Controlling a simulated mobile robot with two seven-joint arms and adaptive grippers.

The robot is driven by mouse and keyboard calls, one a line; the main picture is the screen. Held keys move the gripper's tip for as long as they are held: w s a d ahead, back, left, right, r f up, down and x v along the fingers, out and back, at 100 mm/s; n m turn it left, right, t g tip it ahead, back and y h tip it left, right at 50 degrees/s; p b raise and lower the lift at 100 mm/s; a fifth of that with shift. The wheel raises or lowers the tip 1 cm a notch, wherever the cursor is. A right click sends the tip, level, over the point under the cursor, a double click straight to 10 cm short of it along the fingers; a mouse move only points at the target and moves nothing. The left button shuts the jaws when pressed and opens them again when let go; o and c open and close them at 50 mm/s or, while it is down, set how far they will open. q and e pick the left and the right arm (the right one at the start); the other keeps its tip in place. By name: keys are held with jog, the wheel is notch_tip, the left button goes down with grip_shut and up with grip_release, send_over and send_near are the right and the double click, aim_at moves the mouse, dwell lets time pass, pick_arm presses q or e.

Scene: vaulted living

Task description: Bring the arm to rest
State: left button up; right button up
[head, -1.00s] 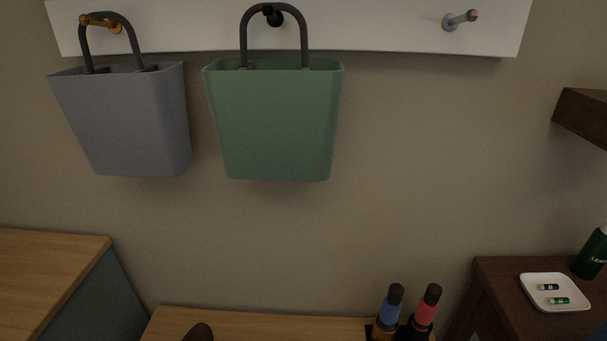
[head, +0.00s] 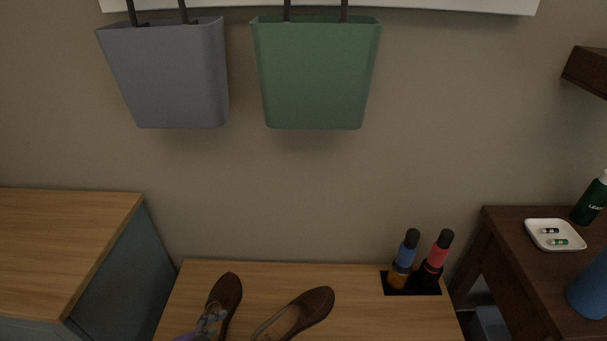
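Neither of my grippers nor any part of my arms shows in the head view. A grey-blue bag (head: 170,75) and a green bag (head: 315,75) hang side by side from the white rail (head: 430,5) on the wall. Their handles are cut off at the top of the picture, and the hooks are out of view.
A wooden bench (head: 345,290) below holds two brown shoes (head: 224,297) (head: 312,306) and two bottles (head: 402,262) (head: 434,262) in a dark holder. A wooden-topped cabinet (head: 60,235) stands left. A dark side table (head: 505,235) at right bears a white dish (head: 550,223) and green bottle (head: 590,200).

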pick_arm(q)
jog(key=s+a+f+n+y, duration=0.1)
jog(key=s+f+n+y, duration=0.15)
jog(key=s, duration=0.75)
jog(key=s+a+f+n+g+y, duration=0.1)
jog(key=s+a+f+n, duration=0.15)
jog(key=s, duration=0.65)
jog(key=s+f+n+y, duration=0.2)
jog(key=s+f+n, duration=0.15)
jog(key=s, duration=0.65)
jog(key=w+r+t+p, duration=0.1)
jog(key=w+r+p, duration=0.4)
jog(key=r+p, duration=0.8)
jog(key=shift+r+h+p, duration=0.3)
jog(key=shift+h+p, duration=0.1)
jog(key=shift+h, duration=0.05)
pick_arm(e)
jog(key=w+a+r+t, duration=0.1)
jog(key=w+r, duration=0.3)
jog(key=r, duration=1)
pick_arm(q)
jog(key=shift+d, duration=0.1)
